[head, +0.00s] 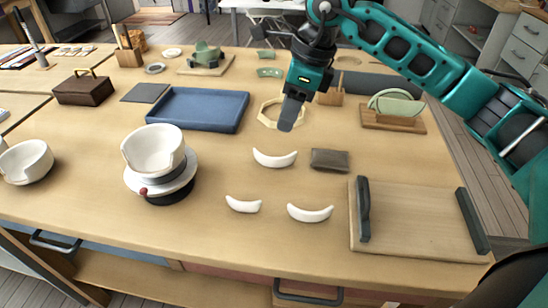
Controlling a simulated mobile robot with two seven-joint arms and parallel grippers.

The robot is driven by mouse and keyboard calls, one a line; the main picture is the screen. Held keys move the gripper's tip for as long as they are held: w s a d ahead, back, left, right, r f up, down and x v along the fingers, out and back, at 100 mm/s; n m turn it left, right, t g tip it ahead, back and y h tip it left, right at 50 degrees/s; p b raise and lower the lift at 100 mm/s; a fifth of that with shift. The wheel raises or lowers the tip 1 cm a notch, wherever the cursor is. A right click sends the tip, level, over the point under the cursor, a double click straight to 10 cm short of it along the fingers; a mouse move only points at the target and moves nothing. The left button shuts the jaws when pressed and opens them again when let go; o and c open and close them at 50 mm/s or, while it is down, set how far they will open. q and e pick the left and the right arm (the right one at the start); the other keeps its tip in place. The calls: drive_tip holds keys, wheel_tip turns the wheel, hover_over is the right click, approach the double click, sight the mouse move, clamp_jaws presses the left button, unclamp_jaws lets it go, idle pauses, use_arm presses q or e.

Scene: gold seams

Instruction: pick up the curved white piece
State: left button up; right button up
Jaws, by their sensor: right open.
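Three curved white pieces lie apart on the wooden table: one at the back (275,158), one at the front left (243,204) and one at the front right (310,214). A white bowl (153,150) with an uneven rim stands on a dark-and-white round stand (165,187) to their left. My right gripper (288,117) is open and empty, pointing down above the table. In the picture it is just above the back piece, not touching any piece. One finger mostly hides the other. My left gripper is out of view.
A blue tray (198,110) lies behind the bowl. A pale ring (270,112) is partly behind my right gripper. A dark flat block (330,160) sits right of the back piece. A wooden board with dark handles (410,225) lies front right.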

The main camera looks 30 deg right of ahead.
hover_over(274, 157)
drive_tip(key=s, duration=0.1)
drive_tip(key=f, duration=0.7)
drive_tip(key=shift+d+b, duration=0.2)
drive_tip(key=shift+b, duration=0.15)
drive_tip(key=x, duration=0.3)
drive_tip(key=d+x, duration=0.1)
drive_tip(key=x, duration=0.1)
drive_tip(key=shift+a+f+b, duration=0.1)
drive_tip(key=shift+f+b, duration=0.1)
drive_tip(key=shift+b, duration=0.2)
clamp_jaws()
